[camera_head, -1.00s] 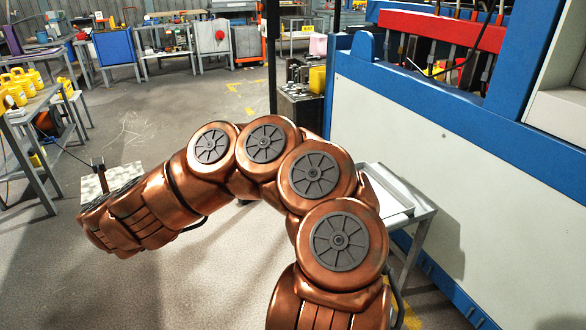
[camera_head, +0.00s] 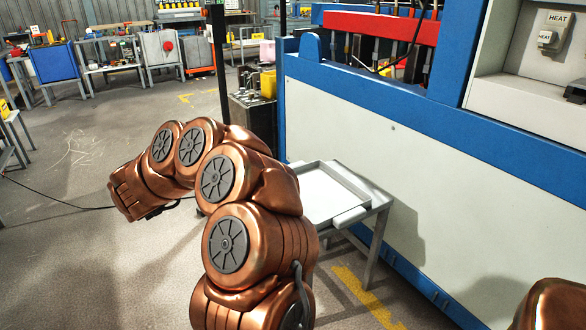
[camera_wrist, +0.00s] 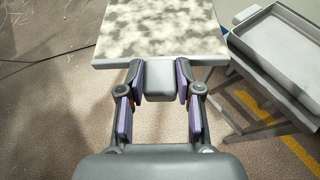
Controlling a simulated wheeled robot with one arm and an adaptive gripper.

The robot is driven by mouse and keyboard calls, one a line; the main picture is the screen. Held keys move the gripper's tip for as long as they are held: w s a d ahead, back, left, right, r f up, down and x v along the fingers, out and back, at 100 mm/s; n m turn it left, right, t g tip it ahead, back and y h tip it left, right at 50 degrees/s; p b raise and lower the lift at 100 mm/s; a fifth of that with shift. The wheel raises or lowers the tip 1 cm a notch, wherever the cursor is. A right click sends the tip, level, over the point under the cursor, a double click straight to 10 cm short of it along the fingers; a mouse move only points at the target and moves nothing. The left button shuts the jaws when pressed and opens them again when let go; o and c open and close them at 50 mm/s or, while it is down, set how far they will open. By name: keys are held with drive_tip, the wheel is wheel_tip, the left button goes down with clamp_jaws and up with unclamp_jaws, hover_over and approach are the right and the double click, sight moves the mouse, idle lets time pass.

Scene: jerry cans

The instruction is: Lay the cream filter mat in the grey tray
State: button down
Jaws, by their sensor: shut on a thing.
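The cream filter mat (camera_wrist: 160,28), mottled with grey, is held flat in front of my gripper (camera_wrist: 160,72) in the wrist view. My gripper is shut on its near edge; the far end of the mat is out of frame. The grey tray (camera_wrist: 283,46) shows at the right of the wrist view, to the right of the mat and apart from it. In the head view the tray (camera_head: 352,213) sits on a small stand, partly hidden behind my arm. Its visible floor is bare. My gripper and the mat do not show in the head view.
The grey stand (camera_head: 378,232) under the tray stands against a large blue and white machine (camera_head: 400,150). A dark trolley with yellow items (camera_head: 255,105) is behind my arm. Open floor (camera_head: 75,260) lies at the left, crossed by a black cable (camera_head: 60,204).

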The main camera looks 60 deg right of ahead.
drive_tip(key=s+d+f+m+g+b, duration=0.2)
drive_tip(key=s+d+m+g, duration=0.4)
drive_tip(key=s+d, duration=0.6)
drive_tip(key=s+d+f+m+g+b, duration=0.15)
drive_tip(key=s+d+m+g, duration=0.4)
drive_tip(key=s+d, duration=0.7)
drive_tip(key=shift+n+g+y, duration=0.25)
drive_tip(key=shift+g+y, duration=0.05)
drive_tip(key=shift+g, duration=0.25)
drive_tip(key=shift+w+f, duration=0.15)
drive_tip(key=shift+f, duration=1.2)
drive_tip(key=shift+w+f, duration=0.15)
drive_tip(key=shift+f, duration=1.15)
drive_tip(key=c, duration=0.7)
unclamp_jaws()
drive_tip(key=shift+w+a, duration=0.1)
drive_tip(key=shift+a, duration=0.05)
drive_tip(key=v, duration=1.2)
drive_tip(key=shift+r, duration=0.1)
